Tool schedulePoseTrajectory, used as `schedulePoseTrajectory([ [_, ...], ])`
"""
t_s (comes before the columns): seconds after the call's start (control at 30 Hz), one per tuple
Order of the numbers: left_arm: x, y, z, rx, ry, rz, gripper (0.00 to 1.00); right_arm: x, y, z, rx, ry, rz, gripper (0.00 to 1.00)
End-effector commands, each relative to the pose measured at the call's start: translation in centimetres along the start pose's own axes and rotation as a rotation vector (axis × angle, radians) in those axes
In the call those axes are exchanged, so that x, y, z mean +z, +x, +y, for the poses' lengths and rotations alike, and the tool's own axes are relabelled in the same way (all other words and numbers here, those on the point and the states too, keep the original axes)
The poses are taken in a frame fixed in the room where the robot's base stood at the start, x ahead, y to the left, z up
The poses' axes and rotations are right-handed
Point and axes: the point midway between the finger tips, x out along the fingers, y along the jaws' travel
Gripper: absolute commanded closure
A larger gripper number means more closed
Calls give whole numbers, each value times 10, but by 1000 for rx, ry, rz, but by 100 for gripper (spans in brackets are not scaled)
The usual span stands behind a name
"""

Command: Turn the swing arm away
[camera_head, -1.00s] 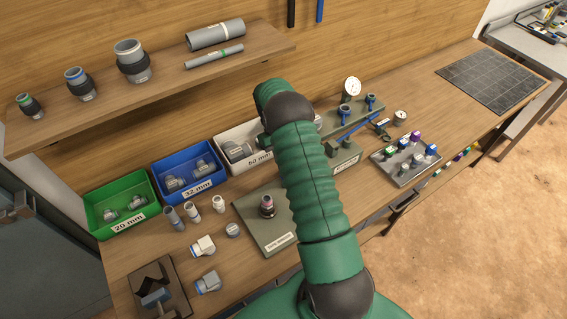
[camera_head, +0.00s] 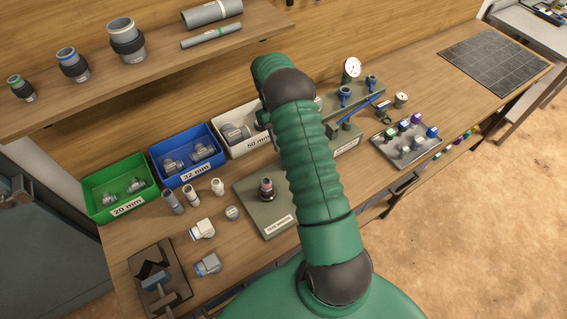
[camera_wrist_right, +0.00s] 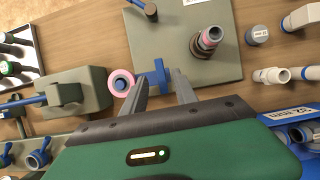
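In the right wrist view my right gripper (camera_wrist_right: 160,92) has its two fingers apart. A blue upright piece (camera_wrist_right: 155,76) shows between and just beyond the fingertips; I cannot tell whether they touch it. A pink-rimmed ring (camera_wrist_right: 122,82) is just left of the left finger, beside an olive block (camera_wrist_right: 75,95) with a blue lever. I cannot tell which of these parts is the swing arm. In the head view my green arm (camera_head: 310,160) crosses the bench and hides its own gripper and part of the labelled olive block (camera_head: 346,142). My left gripper is not in view.
An olive plate (camera_head: 250,205) bears an upright fitting (camera_head: 266,188). Green (camera_head: 95,200), blue (camera_head: 157,171) and white bins stand behind loose fittings. A manifold with blue valves (camera_head: 345,92) and a grey fittings tray (camera_head: 385,140) are right of my arm. The dark mat (camera_head: 495,70) is clear.

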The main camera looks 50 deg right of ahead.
Motion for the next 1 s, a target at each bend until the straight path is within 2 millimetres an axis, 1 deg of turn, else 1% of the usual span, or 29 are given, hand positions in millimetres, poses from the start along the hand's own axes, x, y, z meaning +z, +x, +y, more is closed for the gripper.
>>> schedulePoseTrajectory([
  [0.03,3,11,0,0,0,0,65,0,-7,1,2,0,7,65],
  [0.07,3,12,0,0,0,-1,65,5,-9,-2,1,-1,3,65],
  [0.27,6,23,0,0,0,0,65,44,3,-26,-1,-3,0,65],
  [0.5,9,39,0,0,0,0,65,97,19,-59,0,-4,1,65],
  [0.6,10,43,0,0,0,0,65,116,24,-71,0,-3,1,65],
  [0.7,11,45,0,0,0,0,65,128,27,-78,-1,-2,0,65],
  [0.8,11,45,0,0,0,0,65,134,28,-81,-1,-1,0,65],
  [1.0,11,45,0,0,0,0,65,135,28,-82,-1,-1,0,65],
])
